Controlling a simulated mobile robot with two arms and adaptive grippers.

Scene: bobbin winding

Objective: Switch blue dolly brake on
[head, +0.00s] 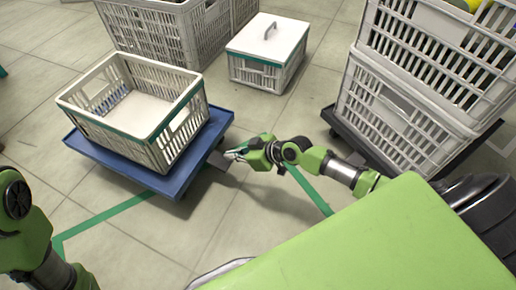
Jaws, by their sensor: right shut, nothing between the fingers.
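The blue dolly (175,188) stands on the tiled floor at left centre, with an open whitish crate (150,147) on it. A dark grey piece, seemingly the brake pedal (220,160), sticks out at the dolly's right edge. My right gripper (232,155) is shut and empty, low beside that edge, with its fingertips at the dark piece. I cannot tell whether they touch it, or how the brake is set. My left arm shows at the lower left, but its gripper is out of view.
Stacked grey crates (405,105) stand on a dark dolly (450,163) at right. A lidded white box (268,50) and more grey crates (165,35) stand behind. Green tape (110,212) marks the floor. Open floor lies in front of the blue dolly.

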